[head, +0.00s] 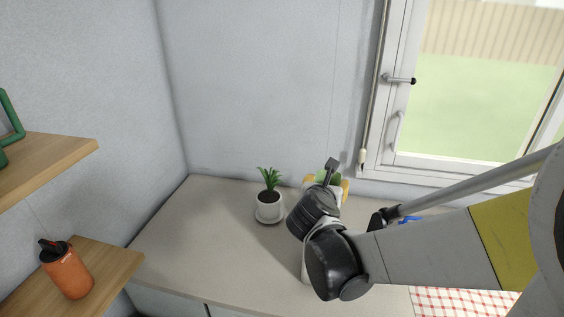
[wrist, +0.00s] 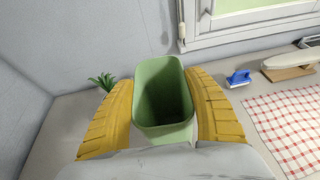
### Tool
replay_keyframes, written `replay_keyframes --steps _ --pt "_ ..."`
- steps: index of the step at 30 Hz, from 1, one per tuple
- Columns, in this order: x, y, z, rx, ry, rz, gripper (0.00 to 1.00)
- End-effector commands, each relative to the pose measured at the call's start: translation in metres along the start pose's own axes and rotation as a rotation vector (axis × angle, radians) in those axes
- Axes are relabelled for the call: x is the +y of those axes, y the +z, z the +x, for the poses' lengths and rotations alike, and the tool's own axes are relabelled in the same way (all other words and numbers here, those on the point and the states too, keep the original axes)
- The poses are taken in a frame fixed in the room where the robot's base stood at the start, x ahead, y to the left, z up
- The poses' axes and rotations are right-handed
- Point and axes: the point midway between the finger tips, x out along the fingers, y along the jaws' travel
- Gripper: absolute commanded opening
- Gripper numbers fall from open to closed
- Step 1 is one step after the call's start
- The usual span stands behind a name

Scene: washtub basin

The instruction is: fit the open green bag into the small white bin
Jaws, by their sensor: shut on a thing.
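The green bag (wrist: 163,118) is upright and open at the top in the wrist view, with its dark inside showing. My gripper (wrist: 163,92) has one yellow finger on each side of it and is shut on it.
A potted plant (head: 268,200) stands on the counter (head: 190,245) left of my gripper. A window (head: 400,85) is at the back right. An orange bottle (head: 66,270) stands on a shelf.

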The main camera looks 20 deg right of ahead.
Motion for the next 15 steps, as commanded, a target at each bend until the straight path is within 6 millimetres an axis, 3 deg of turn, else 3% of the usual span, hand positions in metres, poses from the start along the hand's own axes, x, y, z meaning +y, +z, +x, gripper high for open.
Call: replay_keyframes --steps 15 --pt "0.0 -0.013 0.005 0.0 0.0 0.0 0.36"
